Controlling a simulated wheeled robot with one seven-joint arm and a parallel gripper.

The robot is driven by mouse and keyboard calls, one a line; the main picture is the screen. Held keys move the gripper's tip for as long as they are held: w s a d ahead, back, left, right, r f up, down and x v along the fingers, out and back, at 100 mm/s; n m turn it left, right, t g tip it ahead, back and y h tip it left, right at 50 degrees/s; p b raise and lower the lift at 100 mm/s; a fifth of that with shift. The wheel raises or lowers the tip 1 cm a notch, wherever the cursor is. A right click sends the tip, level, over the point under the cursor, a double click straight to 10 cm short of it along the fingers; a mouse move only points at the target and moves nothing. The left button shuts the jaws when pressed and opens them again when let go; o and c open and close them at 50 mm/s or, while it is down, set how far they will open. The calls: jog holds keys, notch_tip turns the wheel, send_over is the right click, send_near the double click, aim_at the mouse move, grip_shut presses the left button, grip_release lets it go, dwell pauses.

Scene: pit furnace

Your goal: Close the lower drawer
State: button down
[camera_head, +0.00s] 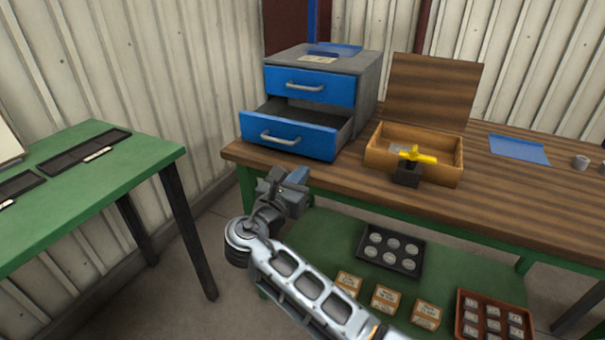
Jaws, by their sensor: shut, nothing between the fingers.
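A grey cabinet (367,89) with two blue drawers stands on the wooden workbench. The lower drawer (288,136) is pulled out toward me, with a silver handle on its front; its inside shows dark and looks empty. The upper drawer (309,87) is shut. My gripper (296,178) is in front of and below the lower drawer's front, near the bench's front edge. It appears apart from the drawer, though the exact gap is hard to tell. The fingers are small and partly hidden by the wrist; they are shut on nothing.
An open wooden box (450,155) stands right of the cabinet, with a yellow-handled black object (410,166) at its front. A blue sheet (518,149) lies further right. Below is a shelf with a black tray (391,249) and several small boxes. A green table (90,180) stands left.

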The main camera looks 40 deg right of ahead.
aim_at(325, 146)
jog(key=x, duration=1.1)
jog(key=shift+w+d, duration=0.1)
jog(key=shift+d, duration=0.15)
jog(key=shift+w+d, duration=0.2)
jog(key=shift+d, duration=0.35)
jog(key=b+x, duration=0.2)
jog(key=x, duration=1.1)
jog(key=shift+w+d, duration=0.15)
jog(key=shift+w+d+b, duration=0.15)
jog(key=shift+d+b, duration=0.2)
jog(key=shift+d, duration=0.1)
jog(key=shift+d+r, duration=0.1)
jog(key=shift+r, duration=0.05)
jog(key=shift+d+r, duration=0.1)
